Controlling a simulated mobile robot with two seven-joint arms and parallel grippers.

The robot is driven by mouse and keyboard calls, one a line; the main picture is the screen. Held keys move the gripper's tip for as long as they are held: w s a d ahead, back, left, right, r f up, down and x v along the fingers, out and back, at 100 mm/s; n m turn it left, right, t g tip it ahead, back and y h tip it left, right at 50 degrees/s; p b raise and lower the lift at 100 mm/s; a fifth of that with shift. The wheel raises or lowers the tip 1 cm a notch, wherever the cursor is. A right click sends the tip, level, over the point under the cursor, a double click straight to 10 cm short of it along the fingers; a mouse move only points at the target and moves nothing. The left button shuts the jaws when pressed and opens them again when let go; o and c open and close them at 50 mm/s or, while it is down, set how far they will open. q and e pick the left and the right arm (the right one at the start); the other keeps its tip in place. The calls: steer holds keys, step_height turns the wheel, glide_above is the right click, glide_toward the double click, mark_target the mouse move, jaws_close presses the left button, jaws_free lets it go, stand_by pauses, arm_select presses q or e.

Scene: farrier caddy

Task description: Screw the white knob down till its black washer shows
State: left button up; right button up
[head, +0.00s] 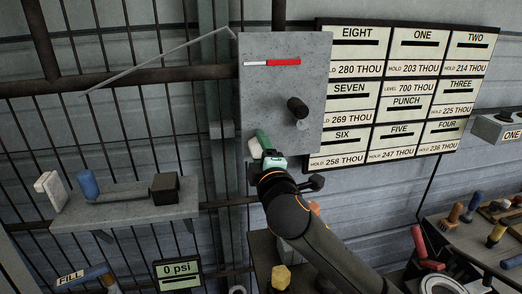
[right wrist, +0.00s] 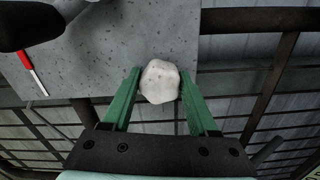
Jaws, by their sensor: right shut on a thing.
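The white knob (head: 255,148) is at the lower left part of a grey speckled panel (head: 285,90). In the right wrist view it is a rounded, faceted white knob (right wrist: 160,82) between two green fingers. My right gripper (head: 266,146) is shut on it, one finger on each side (right wrist: 158,95). No black washer shows in either view; the fingers and the knob itself cover part of the area around it. My left gripper is in neither view.
A black knob (head: 297,108) sticks out of the panel to the upper right of the white knob. A red and white strip (head: 272,62) is on the panel. A labelled board (head: 402,92) hangs at the right. A shelf (head: 130,208) with several tools is at the left.

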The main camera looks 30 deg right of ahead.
jaws_close()
steer(key=m+b, duration=0.1)
steer(key=m, duration=0.2)
steer(key=shift+f, duration=0.15)
steer(key=m, duration=0.4)
steer(key=shift+b, duration=0.3)
steer(key=shift+r+m, duration=0.2)
steer(key=shift+m, duration=0.3)
